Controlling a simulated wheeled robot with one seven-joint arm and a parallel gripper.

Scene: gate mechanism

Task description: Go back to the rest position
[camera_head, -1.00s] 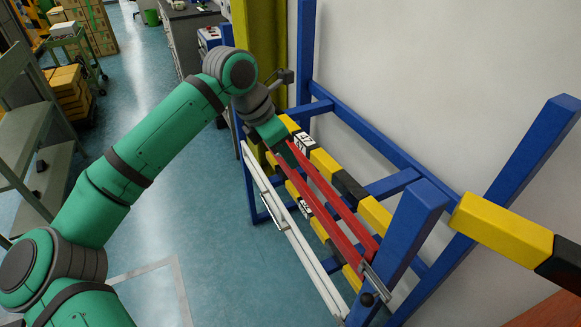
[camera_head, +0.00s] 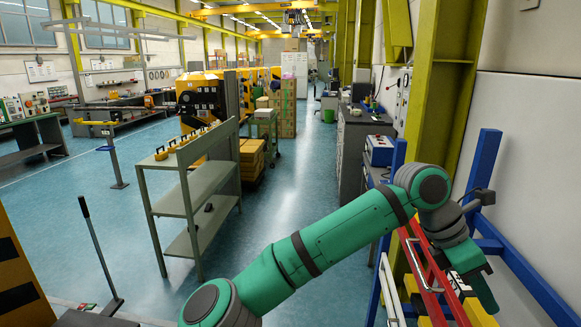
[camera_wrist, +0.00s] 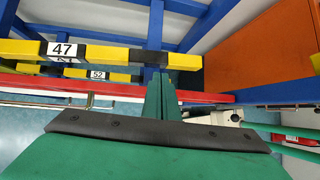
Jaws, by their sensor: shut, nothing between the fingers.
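My gripper (camera_head: 486,298) is at the lower right of the head view, hanging over the gate's bars. In the wrist view its two green fingers (camera_wrist: 161,98) are together, with nothing between them. The gate mechanism has a blue frame (camera_head: 485,165), red bars (camera_head: 425,268) and a white rail (camera_head: 391,290). In the wrist view a yellow-and-black bar labelled 47 (camera_wrist: 110,53) and another labelled 52 (camera_wrist: 115,76) lie beyond the fingers. A red bar (camera_wrist: 60,86) runs behind the fingers; I cannot tell if they touch it. My gripper hides part of the bars.
A grey-green shelf cart (camera_head: 195,185) stands left of my arm. A yellow column (camera_head: 440,95) and a wall are behind the gate. A dark lever (camera_head: 97,245) stands at lower left. Blue floor between the cart and benches is open.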

